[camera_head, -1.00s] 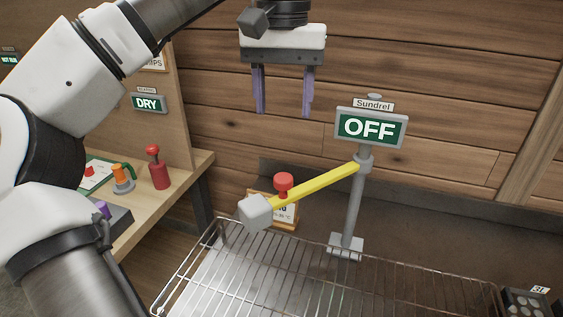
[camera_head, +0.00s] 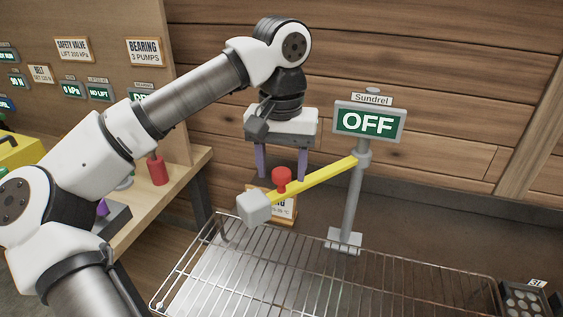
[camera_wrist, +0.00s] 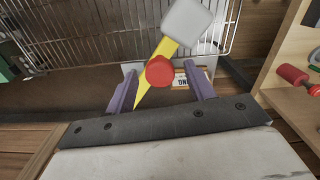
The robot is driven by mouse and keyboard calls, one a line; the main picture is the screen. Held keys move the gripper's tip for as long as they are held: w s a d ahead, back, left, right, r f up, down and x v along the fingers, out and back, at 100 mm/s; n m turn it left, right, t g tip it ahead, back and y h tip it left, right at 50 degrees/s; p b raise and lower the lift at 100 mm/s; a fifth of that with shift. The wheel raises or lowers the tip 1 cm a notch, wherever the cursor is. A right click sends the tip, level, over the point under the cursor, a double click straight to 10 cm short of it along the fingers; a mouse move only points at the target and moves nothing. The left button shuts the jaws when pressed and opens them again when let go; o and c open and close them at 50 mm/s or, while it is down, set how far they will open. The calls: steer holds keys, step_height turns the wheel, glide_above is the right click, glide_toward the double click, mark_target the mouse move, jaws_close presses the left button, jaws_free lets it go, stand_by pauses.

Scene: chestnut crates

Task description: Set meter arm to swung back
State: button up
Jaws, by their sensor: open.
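The meter arm is a yellow bar (camera_head: 322,180) hinged on a grey post (camera_head: 354,205), with a grey block (camera_head: 254,208) at its free end and a red knob (camera_head: 282,176) on top near that end. It reaches out over the wire rack. A sign reading "OFF" (camera_head: 370,122) sits atop the post under a "Sundrel" label. My gripper (camera_head: 281,172) is open and points down, with its purple fingers by the red knob. In the wrist view the red knob (camera_wrist: 159,71) lies between and beyond the fingertips, and no finger visibly touches it.
A wire rack (camera_head: 310,270) spreads below the bar. A small framed card (camera_head: 284,208) stands behind the bar's end. A wooden bench (camera_head: 170,195) with a red plunger-like part (camera_head: 158,170) is at the left. A plank wall stands behind. A dark holder (camera_head: 525,300) is at the lower right.

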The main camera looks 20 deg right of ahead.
jaws_close()
stand_by(0.3)
steer(key=shift+s, duration=0.1)
